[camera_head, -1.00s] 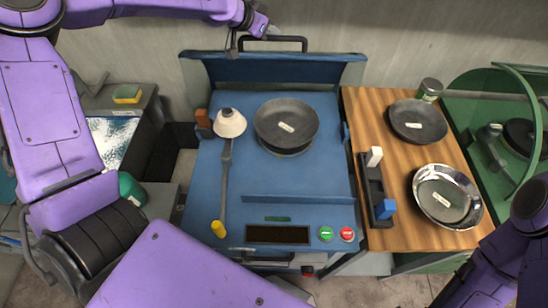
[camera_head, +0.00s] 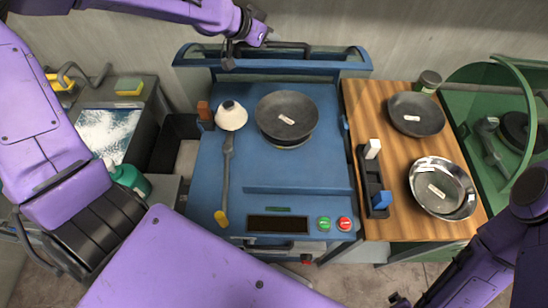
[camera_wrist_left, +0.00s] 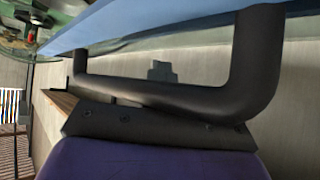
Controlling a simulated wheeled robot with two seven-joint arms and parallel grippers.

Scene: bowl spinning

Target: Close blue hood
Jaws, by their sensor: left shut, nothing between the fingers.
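The blue hood (camera_head: 200,55) stands raised at the back of the blue cooking station (camera_head: 210,165), leaning over its rear edge. Its black handle (camera_head: 290,45) runs along the top. My left gripper (camera_head: 229,60) is shut and empty at the left end of the handle, fingers pointing down. In the left wrist view the handle (camera_wrist_left: 175,95) crosses close in front of my gripper, with the blue hood edge (camera_wrist_left: 130,25) above. I cannot tell whether they touch. My right arm is at the lower right; a dark tip (camera_head: 400,300) at the bottom edge may be its gripper.
A wooden board (camera_head: 390,165) with a pan and a bowl is right; a sink (camera_head: 105,130) is left.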

